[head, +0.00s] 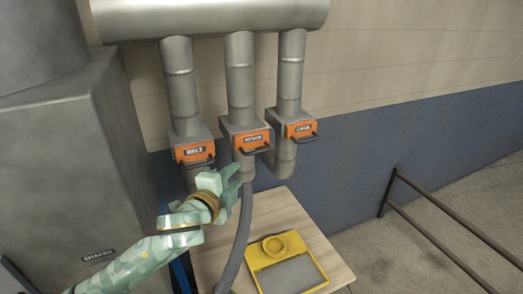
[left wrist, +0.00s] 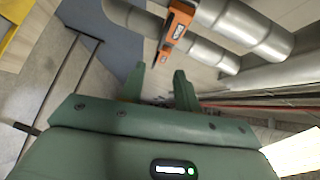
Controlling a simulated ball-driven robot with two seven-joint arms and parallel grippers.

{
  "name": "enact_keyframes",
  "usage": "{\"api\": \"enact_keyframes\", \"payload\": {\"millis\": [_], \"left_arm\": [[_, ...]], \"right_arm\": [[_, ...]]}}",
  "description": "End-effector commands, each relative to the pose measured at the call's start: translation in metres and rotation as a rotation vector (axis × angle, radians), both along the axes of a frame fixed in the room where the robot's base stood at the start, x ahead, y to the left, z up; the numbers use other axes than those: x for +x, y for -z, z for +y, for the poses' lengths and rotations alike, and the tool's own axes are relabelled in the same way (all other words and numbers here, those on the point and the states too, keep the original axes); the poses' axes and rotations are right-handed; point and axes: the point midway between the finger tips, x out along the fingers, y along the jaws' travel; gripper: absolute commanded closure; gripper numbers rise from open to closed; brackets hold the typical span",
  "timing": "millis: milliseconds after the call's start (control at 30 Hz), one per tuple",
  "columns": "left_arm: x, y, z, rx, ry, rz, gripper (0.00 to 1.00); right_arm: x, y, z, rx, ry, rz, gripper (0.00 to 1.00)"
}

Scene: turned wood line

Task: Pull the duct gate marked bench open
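The bench duct gate (head: 252,139) is the middle one of three orange gates on grey pipes, and its small label seems to read bench. Its dark handle (head: 257,150) sticks out in front of the orange plate. My left gripper (head: 234,178) is below and a little left of this handle, apart from it. Its two fingers stand apart with nothing between them, as the left wrist view (left wrist: 160,85) also shows. An orange gate (left wrist: 174,34) shows beyond the fingertips there; I cannot tell which one. My right gripper is not in view.
Another orange gate (head: 194,153) is on the left and a third (head: 300,130) on the right, each with a handle. A yellow frame (head: 285,264) lies on a wooden bench top (head: 316,250) below. A grey hose (head: 240,240) hangs down. A dark railing (head: 440,226) stands right.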

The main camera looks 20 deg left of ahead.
Motion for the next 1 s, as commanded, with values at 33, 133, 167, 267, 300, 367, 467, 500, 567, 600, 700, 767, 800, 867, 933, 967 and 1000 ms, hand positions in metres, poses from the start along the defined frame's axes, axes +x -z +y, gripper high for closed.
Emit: {"api": "enact_keyframes", "payload": {"millis": [33, 133, 167, 267, 300, 367, 467, 500, 567, 600, 700, 767, 800, 867, 933, 967, 1000], "left_arm": [[0.004, -0.003, 0.0, 0.006, 0.005, -0.007, 0.68], [0.015, -0.002, 0.001, 0.007, 0.005, -0.008, 0.68], [0.021, -0.001, 0.001, 0.007, 0.005, -0.008, 0.68], [0.043, 0.001, 0.002, 0.006, 0.003, -0.009, 0.68], [0.053, 0.003, 0.003, 0.005, 0.003, -0.008, 0.68], [0.069, 0.005, 0.004, 0.004, 0.002, -0.007, 0.68], [0.095, 0.009, 0.004, 0.004, 0.003, -0.007, 0.68], [0.105, 0.011, 0.005, 0.005, 0.003, -0.006, 0.68], [0.118, 0.013, 0.006, 0.004, 0.003, -0.006, 0.68], [0.126, 0.014, 0.006, 0.003, 0.003, -0.005, 0.68], [0.143, 0.017, 0.007, 0.005, 0.003, -0.005, 0.68], [0.15, 0.019, 0.007, 0.005, 0.003, -0.004, 0.68], [0.154, 0.019, 0.007, 0.005, 0.004, -0.005, 0.68], [0.158, 0.02, 0.007, 0.005, 0.004, -0.005, 0.68], [0.16, 0.021, 0.007, 0.005, 0.004, -0.004, 0.68], [0.161, 0.021, 0.007, 0.005, 0.004, -0.004, 0.68], [0.161, 0.021, 0.007, 0.005, 0.004, -0.004, 0.68]], "right_arm": [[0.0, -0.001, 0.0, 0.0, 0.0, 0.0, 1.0], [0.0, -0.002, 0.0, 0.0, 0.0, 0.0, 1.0], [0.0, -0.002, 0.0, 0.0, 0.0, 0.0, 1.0], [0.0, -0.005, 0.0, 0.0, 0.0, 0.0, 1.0], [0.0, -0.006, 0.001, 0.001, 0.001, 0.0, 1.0], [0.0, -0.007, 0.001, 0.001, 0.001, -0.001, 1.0], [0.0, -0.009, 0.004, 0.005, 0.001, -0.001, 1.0], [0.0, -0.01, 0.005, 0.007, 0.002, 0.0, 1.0], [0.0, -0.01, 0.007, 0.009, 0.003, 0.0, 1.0], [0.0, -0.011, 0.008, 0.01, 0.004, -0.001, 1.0], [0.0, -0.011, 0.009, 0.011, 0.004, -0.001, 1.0], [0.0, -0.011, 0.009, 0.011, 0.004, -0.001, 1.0], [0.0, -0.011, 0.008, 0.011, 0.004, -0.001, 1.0], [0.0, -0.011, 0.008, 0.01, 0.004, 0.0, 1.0], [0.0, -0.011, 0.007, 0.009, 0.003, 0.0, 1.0], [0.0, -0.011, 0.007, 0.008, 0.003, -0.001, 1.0], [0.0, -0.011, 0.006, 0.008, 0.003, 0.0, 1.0]]}}
